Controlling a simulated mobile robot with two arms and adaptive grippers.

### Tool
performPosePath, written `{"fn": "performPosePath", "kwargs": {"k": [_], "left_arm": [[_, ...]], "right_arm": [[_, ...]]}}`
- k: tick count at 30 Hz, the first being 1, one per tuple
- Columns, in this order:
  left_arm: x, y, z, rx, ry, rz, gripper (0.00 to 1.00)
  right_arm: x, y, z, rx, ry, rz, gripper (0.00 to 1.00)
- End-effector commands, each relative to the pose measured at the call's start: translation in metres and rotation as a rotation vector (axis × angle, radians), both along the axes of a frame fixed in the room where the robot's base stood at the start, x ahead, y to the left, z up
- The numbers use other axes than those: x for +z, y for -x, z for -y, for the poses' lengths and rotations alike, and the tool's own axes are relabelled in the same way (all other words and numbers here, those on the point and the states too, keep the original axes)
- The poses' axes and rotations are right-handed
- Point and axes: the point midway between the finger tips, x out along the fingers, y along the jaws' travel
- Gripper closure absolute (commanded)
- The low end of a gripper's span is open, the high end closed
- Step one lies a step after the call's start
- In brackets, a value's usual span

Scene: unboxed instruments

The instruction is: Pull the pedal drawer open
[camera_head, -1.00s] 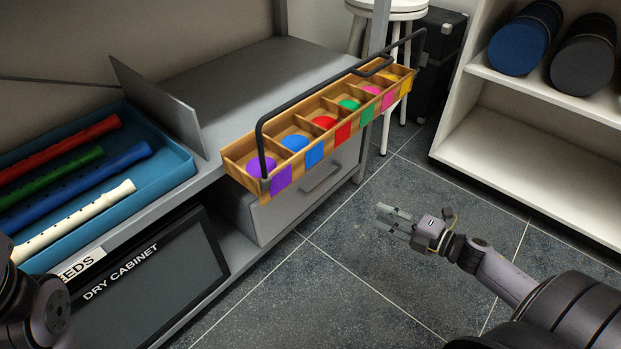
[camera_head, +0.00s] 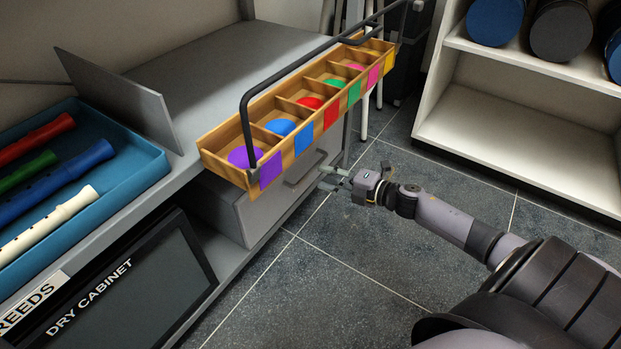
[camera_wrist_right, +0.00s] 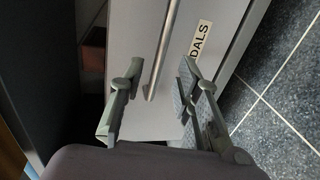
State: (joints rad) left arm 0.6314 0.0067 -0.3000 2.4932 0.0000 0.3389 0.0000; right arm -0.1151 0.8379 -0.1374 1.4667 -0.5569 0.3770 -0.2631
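The pedal drawer (camera_head: 262,212) is a grey drawer under the bench top. In the head view the right gripper (camera_head: 335,180) is in front of the drawer, close to the handle. My left gripper is not in view.
A wooden tray (camera_head: 232,170) of coloured discs with a black carrying bar juts out above the drawer. A blue tray (camera_head: 130,182) of recorders and the dry cabinet (camera_head: 150,300) are at left. White shelves (camera_head: 520,140) stand at right. The tiled floor between is clear.

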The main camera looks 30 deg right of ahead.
Motion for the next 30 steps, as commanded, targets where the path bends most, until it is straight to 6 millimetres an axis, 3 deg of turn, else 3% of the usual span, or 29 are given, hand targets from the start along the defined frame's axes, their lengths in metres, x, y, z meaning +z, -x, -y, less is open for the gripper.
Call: {"fn": "performPosePath", "kwargs": {"k": [6,12,24,30], "left_arm": [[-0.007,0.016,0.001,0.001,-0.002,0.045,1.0],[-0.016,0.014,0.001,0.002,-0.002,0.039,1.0],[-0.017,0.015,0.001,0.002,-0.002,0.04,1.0],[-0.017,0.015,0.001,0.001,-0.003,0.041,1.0]], "right_arm": [[-0.009,-0.034,-0.013,0.0,0.003,0.004,0.69],[-0.012,-0.05,-0.02,-0.001,0.001,0.0,0.69],[-0.012,-0.055,-0.023,-0.001,0.001,-0.001,0.69],[-0.012,-0.055,-0.023,-0.001,0.001,-0.001,0.81]]}}
